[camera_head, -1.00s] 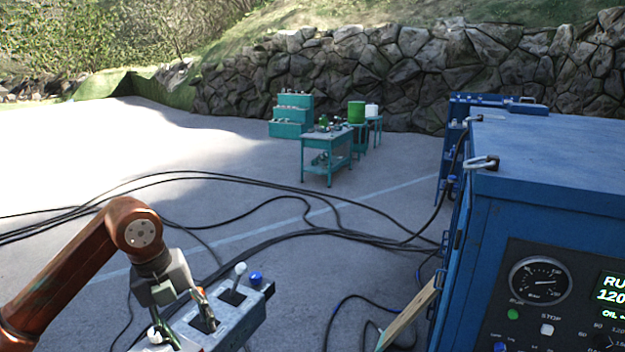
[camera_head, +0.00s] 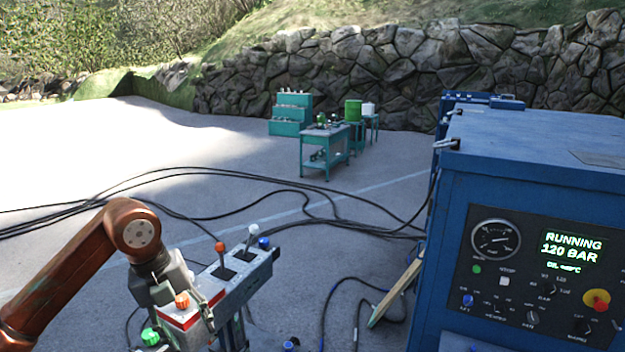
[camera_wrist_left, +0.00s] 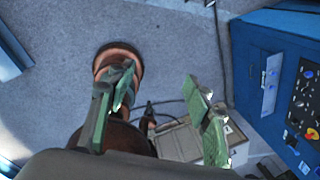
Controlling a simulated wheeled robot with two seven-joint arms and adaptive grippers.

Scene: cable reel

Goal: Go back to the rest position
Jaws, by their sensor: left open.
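My left gripper (camera_head: 196,306) hangs at the end of the orange arm, at the lower left of the head view. It is beside the grey lever control box (camera_head: 232,285) and overlaps its near end in the picture; I cannot tell whether they touch. In the left wrist view the two green fingers of the left gripper (camera_wrist_left: 160,92) are spread apart with nothing between their tips. The box has a lever with a white knob (camera_head: 253,229) and one with an orange knob (camera_head: 220,246). My right gripper is not in view.
A blue power unit (camera_head: 540,175) stands close on the right, its display reading RUNNING 120 BAR. A wooden plank (camera_head: 396,290) leans at its base. Black cables (camera_head: 250,180) cross the paving. A teal workbench (camera_head: 325,150) stands far off. Open paving lies left.

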